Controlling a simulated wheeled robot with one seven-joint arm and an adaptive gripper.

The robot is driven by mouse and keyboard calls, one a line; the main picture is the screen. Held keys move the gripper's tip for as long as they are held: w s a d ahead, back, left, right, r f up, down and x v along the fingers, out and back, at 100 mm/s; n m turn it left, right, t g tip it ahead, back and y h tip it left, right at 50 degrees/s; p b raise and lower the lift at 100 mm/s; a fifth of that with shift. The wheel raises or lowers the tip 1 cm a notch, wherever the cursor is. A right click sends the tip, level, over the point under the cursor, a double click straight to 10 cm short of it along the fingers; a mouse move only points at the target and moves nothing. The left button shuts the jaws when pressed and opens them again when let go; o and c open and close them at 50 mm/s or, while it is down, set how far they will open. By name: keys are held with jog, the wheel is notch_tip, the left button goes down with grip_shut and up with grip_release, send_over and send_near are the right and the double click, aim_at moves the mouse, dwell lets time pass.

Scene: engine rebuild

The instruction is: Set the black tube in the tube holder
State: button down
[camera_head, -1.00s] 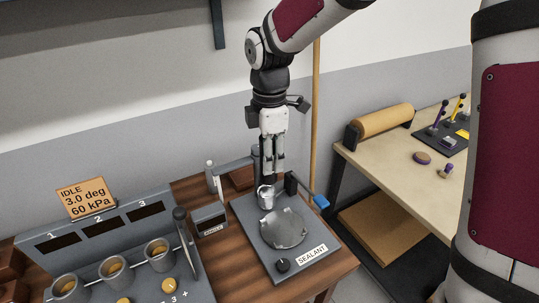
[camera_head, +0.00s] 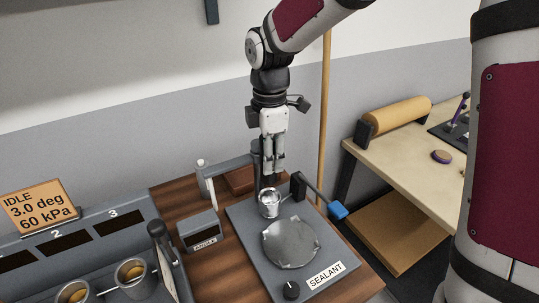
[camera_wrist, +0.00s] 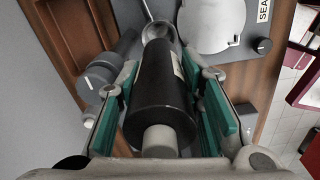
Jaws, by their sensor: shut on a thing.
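My gripper (camera_head: 273,168) is shut on the black tube (camera_head: 268,182) and holds it roughly upright over the sealant station. In the wrist view the tube (camera_wrist: 162,88) lies between the green-lined fingers, with a pale grey end toward the camera. The tube holder (camera_head: 269,205) is a small shiny metal cup at the back of the station plate. In the wrist view its ring (camera_wrist: 152,27) shows at the tube's far end, partly hidden by it. The tube's lower tip is at the holder's mouth; I cannot tell whether it is inside.
The station plate (camera_head: 244,229) carries a round metal disc (camera_head: 291,244) and a knob (camera_head: 291,290). A blue-ended lever (camera_head: 337,210) sticks out right of the holder. A grey box (camera_head: 199,230) and a white-capped bottle (camera_head: 202,175) stand to the left.

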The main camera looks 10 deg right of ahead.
aim_at(271, 182)
jog(key=shift+w+f+b, duration=0.1)
jog(key=shift+f+b, duration=1.15)
jog(key=shift+f, duration=1.2)
jog(key=shift+d+f, duration=0.15)
jog(key=shift+f, duration=0.1)
jog(key=shift+f, duration=0.9)
dwell(0.6)
jog(key=shift+f, duration=0.35)
jog(key=shift+f+b, duration=0.3)
jog(key=shift+f, duration=0.05)
jog(key=shift+s+f, duration=0.2)
jog(key=shift+f, duration=0.1)
